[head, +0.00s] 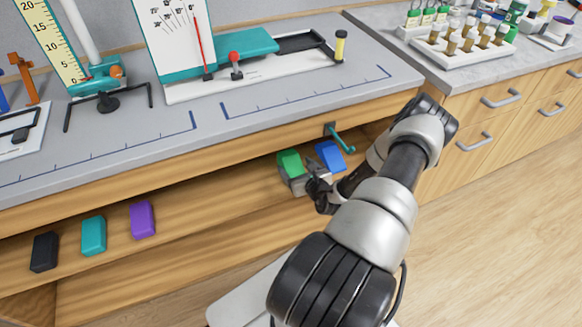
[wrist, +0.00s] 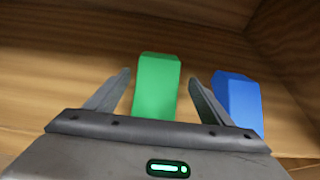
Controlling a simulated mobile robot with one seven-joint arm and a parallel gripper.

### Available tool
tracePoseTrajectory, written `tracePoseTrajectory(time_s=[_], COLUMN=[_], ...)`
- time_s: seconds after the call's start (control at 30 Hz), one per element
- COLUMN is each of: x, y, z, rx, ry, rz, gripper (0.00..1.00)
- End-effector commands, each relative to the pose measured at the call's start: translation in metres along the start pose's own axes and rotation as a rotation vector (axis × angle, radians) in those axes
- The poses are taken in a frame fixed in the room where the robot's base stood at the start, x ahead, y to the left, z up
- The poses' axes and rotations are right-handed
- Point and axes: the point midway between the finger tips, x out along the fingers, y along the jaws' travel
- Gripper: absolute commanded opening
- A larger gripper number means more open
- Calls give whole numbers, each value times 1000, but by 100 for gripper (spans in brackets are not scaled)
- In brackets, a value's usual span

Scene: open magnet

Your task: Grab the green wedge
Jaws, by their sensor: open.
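The green wedge (head: 290,162) stands on the wooden shelf under the bench top, left of a blue block. In the wrist view the green wedge (wrist: 157,85) is between the two fingers of my gripper (wrist: 160,88), with a gap on each side. My gripper (head: 298,180) is open. The lower part of the wedge is hidden behind the gripper body in the wrist view.
The blue block (head: 330,155) stands close to the right finger; it also shows in the wrist view (wrist: 238,102). Purple (head: 142,219), teal (head: 93,236) and black (head: 45,252) blocks stand further left on the shelf (head: 190,206). The bench top (head: 200,150) overhangs the shelf.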

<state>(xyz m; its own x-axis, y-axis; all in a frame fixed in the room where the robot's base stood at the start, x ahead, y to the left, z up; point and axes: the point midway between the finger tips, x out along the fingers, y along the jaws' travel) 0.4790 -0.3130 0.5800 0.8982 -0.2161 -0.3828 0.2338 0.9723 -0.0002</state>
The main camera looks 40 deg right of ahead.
Motion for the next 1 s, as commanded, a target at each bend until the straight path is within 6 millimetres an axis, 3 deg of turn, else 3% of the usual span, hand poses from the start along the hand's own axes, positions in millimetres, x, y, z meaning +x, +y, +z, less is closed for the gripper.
tracePoseTrajectory(time_s=[0.23, 0.53, 0.8, 1.0], x=[36, 41, 41, 41], y=[4, 4, 4, 4], z=[-1, 1, 1, 1], rx=[0, 0, 0, 0], ry=[-2, -1, -1, -1], rz=[0, 0, 0, 0], gripper=[75, 75, 31, 31])
